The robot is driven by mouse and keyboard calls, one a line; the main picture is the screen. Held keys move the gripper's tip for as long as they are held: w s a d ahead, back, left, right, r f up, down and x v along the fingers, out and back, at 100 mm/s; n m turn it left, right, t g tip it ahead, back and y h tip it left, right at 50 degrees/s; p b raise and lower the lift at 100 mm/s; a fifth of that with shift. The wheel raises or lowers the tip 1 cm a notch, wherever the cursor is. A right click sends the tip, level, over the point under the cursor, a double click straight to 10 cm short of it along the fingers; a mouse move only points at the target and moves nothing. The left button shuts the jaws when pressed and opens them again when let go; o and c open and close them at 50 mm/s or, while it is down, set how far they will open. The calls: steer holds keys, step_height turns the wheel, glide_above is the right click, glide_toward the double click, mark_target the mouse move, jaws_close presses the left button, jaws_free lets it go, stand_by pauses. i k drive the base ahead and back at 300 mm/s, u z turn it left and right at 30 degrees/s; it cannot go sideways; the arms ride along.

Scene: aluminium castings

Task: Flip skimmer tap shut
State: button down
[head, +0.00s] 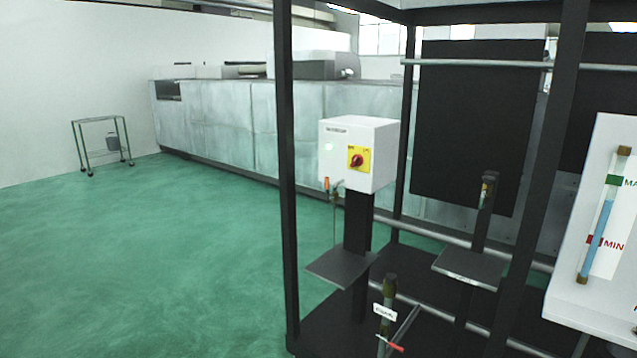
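Two small taps show in the head view, and I cannot tell which is the skimmer tap because the labels are too small to read. One, with an orange handle (327,184), sits under the left bottom edge of a white box (343,150); its handle points roughly upright. The other has a red handle (391,346) low on a brass-coloured upright pipe (387,297) with a white label (385,312); this handle slants across the pipe. Whether either is open or shut is unclear. My gripper is not in view.
The box carries a red knob on a yellow plate (358,159). A black frame post (288,180) stands left of it, with small grey shelves (341,265) below. A white panel with a level gauge (604,215) is at right. Green floor (150,260) is open at left.

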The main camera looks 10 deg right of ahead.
mark_target(327, 190)
steer(key=u, duration=0.55)
steer(key=i, duration=0.9)
steer(key=u, duration=0.25)
